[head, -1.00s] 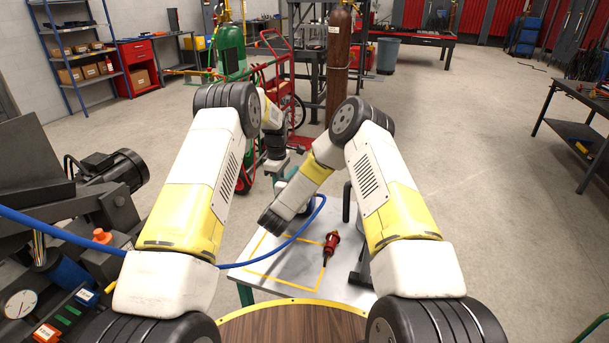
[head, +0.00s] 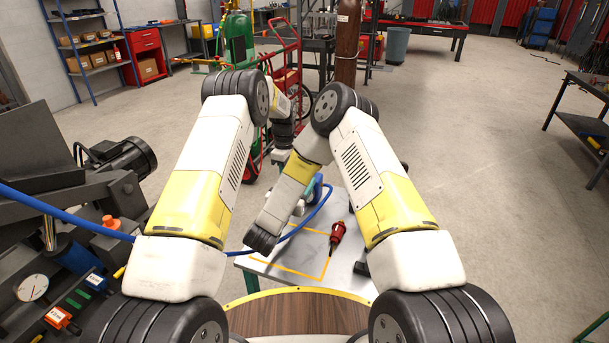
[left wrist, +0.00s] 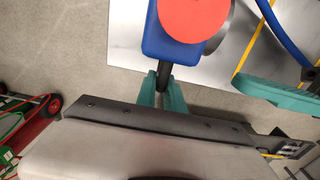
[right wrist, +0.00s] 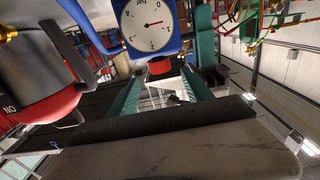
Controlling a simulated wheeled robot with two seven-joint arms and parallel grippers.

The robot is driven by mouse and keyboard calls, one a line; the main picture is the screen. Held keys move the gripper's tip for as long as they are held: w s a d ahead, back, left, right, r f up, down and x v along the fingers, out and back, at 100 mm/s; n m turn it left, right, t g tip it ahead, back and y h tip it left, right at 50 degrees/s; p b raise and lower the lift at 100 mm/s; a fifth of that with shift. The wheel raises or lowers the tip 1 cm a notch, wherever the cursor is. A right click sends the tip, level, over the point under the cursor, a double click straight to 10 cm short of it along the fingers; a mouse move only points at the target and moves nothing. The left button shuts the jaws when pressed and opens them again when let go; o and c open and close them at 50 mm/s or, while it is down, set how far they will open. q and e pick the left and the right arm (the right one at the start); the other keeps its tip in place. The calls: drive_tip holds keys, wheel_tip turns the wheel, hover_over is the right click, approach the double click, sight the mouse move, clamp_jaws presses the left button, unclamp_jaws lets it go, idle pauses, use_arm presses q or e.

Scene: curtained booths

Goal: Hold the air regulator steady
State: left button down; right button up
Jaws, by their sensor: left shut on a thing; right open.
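The air regulator is blue with a red-orange round face in the left wrist view (left wrist: 168,40). In the right wrist view its white dial gauge (right wrist: 150,24) sits in a blue body. In the head view only a bit of blue (head: 317,188) shows past my right forearm. My left gripper (left wrist: 159,88) is shut on the dark stem at the regulator's lower end. My right gripper (right wrist: 161,85) is open, with nothing between its fingers, pointing towards the regulator below the dial. One of its teal fingers shows at the right of the left wrist view.
A pale worktable (head: 345,265) with yellow marking lines stands ahead. A red tool (head: 337,235) lies on it. A blue hose (head: 295,232) crosses from the left to the table. Machinery with gauges (head: 32,287) crowds the left. Open floor lies to the right.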

drive_tip(key=shift+s+a, duration=0.15)
drive_tip(key=shift+s, duration=0.25)
drive_tip(key=w+d+m, duration=0.1)
drive_tip(key=w+m, duration=0.1)
drive_tip(key=m, duration=1)
drive_tip(key=w+d+m, duration=0.1)
drive_tip(key=w+m, duration=0.1)
drive_tip(key=m, duration=1)
drive_tip(key=w+m, duration=0.3)
drive_tip(key=m, duration=0.9)
drive_tip(key=shift+d, duration=0.4)
